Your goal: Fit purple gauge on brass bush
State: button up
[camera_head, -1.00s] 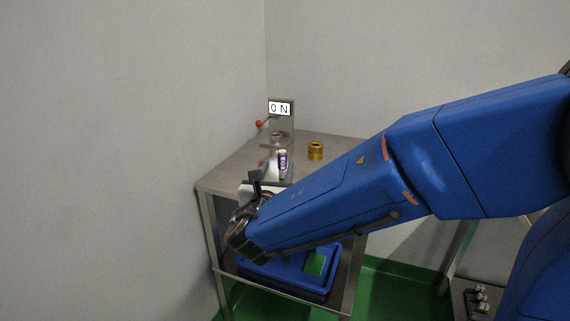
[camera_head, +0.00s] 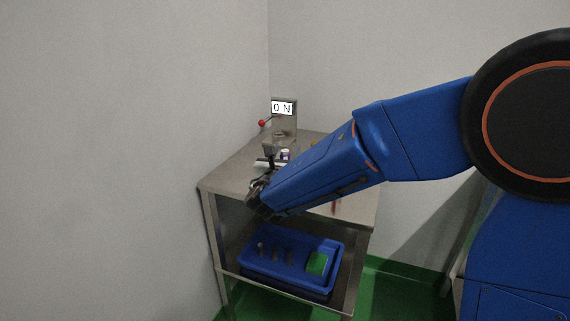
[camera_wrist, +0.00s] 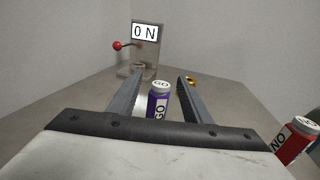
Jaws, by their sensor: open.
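The purple gauge (camera_wrist: 158,101), a small upright cylinder with a white cap marked GO, stands on the steel table. It also shows in the head view (camera_head: 285,154), just beyond my gripper. My gripper (camera_wrist: 161,74) is open and empty. In the wrist view its fingers lie on either side of the purple gauge, with a gap on both sides; how deep the gauge sits between them is hard to tell. The brass bush (camera_wrist: 191,79) is behind the right fingertip and partly hidden. In the head view only a sliver of the brass bush (camera_head: 313,142) shows above my arm.
A stand with an ON sign (camera_wrist: 146,33) and a red-knobbed lever (camera_wrist: 117,45) is at the back of the table. A red gauge marked NO (camera_wrist: 298,140) stands at right. A blue tray (camera_head: 262,282) is on the lower shelf. Walls close the back and left.

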jog(key=shift+w+d, duration=0.15)
jog(key=shift+w, duration=0.95)
jog(key=shift+c, duration=0.7)
grip_shut()
